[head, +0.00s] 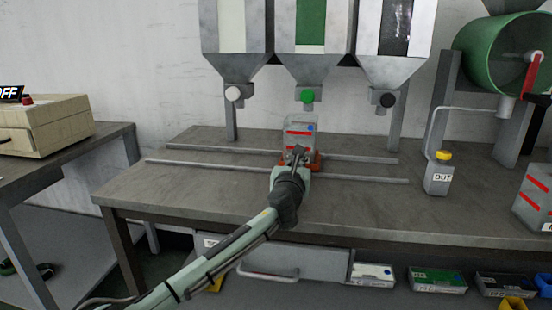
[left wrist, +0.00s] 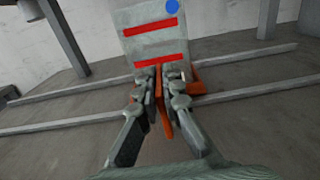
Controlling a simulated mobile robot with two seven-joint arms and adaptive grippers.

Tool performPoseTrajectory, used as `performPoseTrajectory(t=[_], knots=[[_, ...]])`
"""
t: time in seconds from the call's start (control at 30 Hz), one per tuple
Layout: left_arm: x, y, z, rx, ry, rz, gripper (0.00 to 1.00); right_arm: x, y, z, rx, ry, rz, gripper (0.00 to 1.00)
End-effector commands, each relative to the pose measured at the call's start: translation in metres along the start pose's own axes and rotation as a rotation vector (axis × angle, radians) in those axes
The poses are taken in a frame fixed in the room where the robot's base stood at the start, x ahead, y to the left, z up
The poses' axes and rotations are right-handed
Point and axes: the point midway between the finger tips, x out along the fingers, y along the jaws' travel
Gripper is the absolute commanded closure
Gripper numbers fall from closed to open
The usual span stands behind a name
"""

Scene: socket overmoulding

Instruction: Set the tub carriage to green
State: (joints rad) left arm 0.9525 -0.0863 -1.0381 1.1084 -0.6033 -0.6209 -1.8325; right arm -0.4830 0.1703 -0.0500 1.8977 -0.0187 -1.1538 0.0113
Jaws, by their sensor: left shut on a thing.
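The tub (head: 299,130) is grey with red stripes and a blue dot, and it stands upright on the orange carriage (head: 315,160). The carriage sits on two rails below the middle hopper, the one with a green window (head: 311,22) and a green knob (head: 307,96). My left gripper (head: 298,152) is at the front of the carriage. In the left wrist view its fingers (left wrist: 168,82) are closed on an upright orange part of the carriage (left wrist: 164,112), just under the tub (left wrist: 152,35). My right gripper is in neither view.
The left hopper has a white knob (head: 233,93) and the right hopper a black knob (head: 387,100). The rails (head: 365,178) are bare on both sides of the carriage. A grey bottle with a yellow cap (head: 439,175) and a green drum (head: 497,55) stand to the right.

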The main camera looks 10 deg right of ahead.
Motion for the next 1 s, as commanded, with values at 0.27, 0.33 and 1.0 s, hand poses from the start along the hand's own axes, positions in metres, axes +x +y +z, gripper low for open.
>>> performPoseTrajectory(t=[0.27, 0.33, 1.0], knots=[[0.001, -0.018, -0.002, 0.0, 0.003, 0.001, 1.0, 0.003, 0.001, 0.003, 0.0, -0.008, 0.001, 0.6], [0.001, -0.018, -0.002, 0.0, 0.003, 0.001, 1.0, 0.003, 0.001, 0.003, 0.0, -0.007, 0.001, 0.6], [0.001, -0.018, -0.001, 0.0, 0.002, 0.001, 0.72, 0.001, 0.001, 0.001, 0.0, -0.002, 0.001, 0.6]])
